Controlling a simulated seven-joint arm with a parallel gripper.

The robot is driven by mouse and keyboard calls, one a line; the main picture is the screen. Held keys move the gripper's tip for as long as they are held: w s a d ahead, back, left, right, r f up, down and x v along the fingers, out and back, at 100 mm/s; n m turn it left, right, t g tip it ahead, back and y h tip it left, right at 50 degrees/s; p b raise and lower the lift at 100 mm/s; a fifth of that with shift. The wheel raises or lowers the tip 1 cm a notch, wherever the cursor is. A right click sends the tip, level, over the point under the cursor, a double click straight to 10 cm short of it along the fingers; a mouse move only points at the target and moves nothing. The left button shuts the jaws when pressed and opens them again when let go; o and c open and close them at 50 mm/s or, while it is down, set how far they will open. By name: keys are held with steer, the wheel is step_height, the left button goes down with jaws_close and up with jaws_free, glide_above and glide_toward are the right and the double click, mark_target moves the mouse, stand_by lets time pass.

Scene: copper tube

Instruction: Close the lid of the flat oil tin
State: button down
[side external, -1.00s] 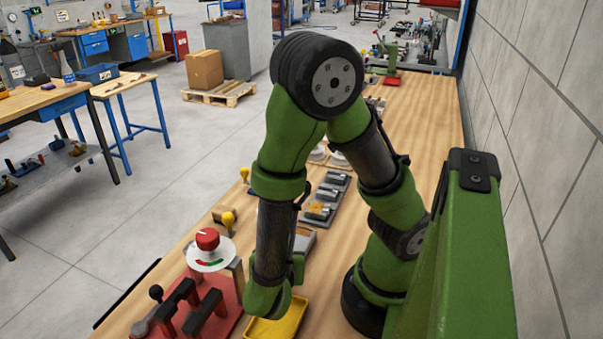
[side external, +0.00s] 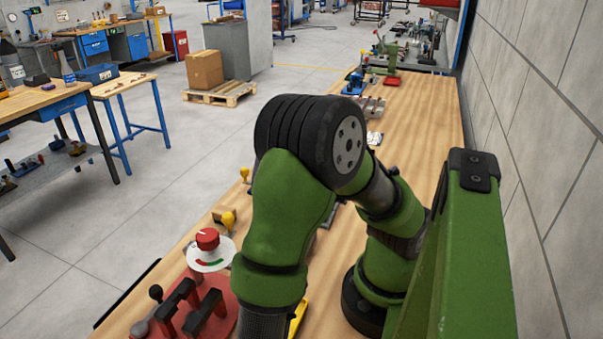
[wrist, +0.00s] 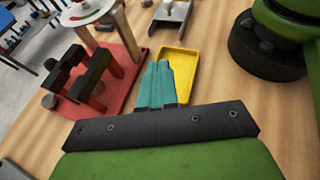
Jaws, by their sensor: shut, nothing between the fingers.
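A shallow yellow open container (wrist: 183,62), perhaps the flat oil tin, lies on the bench in the wrist view. Only a thin strip of it (side external: 299,317) shows beside my arm in the side external view. I cannot make out a separate lid. My gripper (wrist: 158,66) has teal fingers, shut and empty. In the wrist view the fingers overlap the container's left side and hide part of it. I cannot tell whether they touch it. The side external view does not show my fingers.
A red base (wrist: 112,92) with black-topped posts stands left of the container. A red knob on a white dial (side external: 208,243) is above it. A grey metal piece (wrist: 171,15) lies beyond. Bare bench (side external: 425,130) is free at the back right, beside the wall.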

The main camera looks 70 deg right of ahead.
steer(key=shift+m+h, duration=0.6)
steer(key=shift+h, duration=0.1)
steer(key=x, duration=1.2)
steer(key=s+x, duration=0.1)
steer(key=x, duration=0.6)
steer(key=shift+d+r, duration=0.35)
steer(key=shift+d, duration=0.05)
steer(key=shift+w+d, duration=0.1)
steer(key=shift+d, duration=0.35)
